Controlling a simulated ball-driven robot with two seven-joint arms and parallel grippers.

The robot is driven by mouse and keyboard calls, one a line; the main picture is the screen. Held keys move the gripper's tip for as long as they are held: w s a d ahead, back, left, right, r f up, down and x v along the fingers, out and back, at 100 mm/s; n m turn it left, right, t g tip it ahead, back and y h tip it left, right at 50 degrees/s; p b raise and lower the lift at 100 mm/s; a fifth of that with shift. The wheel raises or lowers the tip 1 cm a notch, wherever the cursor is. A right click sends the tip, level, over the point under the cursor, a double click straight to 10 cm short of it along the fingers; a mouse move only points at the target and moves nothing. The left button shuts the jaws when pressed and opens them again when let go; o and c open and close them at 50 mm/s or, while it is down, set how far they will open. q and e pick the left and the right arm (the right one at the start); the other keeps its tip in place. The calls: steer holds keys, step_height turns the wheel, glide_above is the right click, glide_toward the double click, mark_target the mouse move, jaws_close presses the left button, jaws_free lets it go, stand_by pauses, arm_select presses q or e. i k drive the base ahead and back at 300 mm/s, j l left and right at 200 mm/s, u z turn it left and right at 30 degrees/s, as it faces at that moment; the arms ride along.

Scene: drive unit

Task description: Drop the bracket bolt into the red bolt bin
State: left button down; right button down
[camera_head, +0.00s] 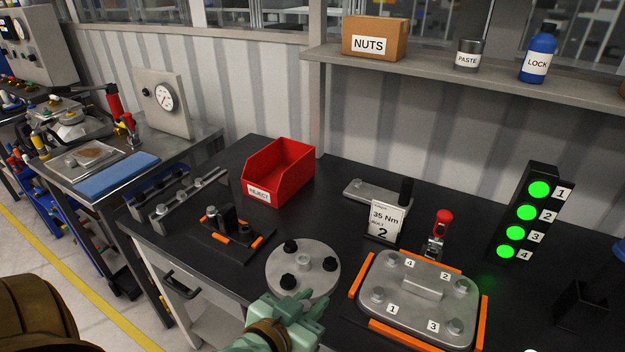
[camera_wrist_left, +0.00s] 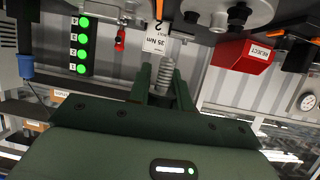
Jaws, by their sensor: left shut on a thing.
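My left gripper (camera_head: 290,302), green with a brown band behind it, is at the bottom centre of the head view, just in front of the round grey plate. In the wrist view, its two dark green fingers (camera_wrist_left: 164,92) are shut on a grey threaded bolt (camera_wrist_left: 166,72). The head view does not clearly show this bolt. The red bin (camera_head: 281,172), labelled REJECT, stands open-topped at the back left of the dark bench, well beyond my left gripper. It also shows upside down in the wrist view (camera_wrist_left: 243,58). My right gripper is not in view.
The round grey plate (camera_head: 285,266) has black knobs. A dark bracket fixture (camera_head: 229,235) with orange corners stands in front of the bin. A numbered cover plate (camera_head: 412,312), a torque card (camera_head: 384,222) and a lit four-lamp tower (camera_head: 527,214) are to the right.

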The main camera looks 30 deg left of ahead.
mark_target(276, 181)
steer(key=j+z, duration=0.8)
steer(key=k+j+z, duration=0.1)
steer(key=z, duration=0.3)
steer(key=k+j, duration=0.15)
steer(key=j, duration=0.25)
steer(key=k+j+z, duration=0.15)
steer(key=j, duration=0.25)
steer(key=k+j, duration=0.15)
steer(key=j, duration=0.2)
steer(key=k+j+z, duration=0.1)
steer(key=j, duration=0.3)
steer(key=k+j, duration=0.2)
steer(key=j, duration=0.15)
steer(key=k+j+z, duration=0.15)
steer(key=j, duration=0.2)
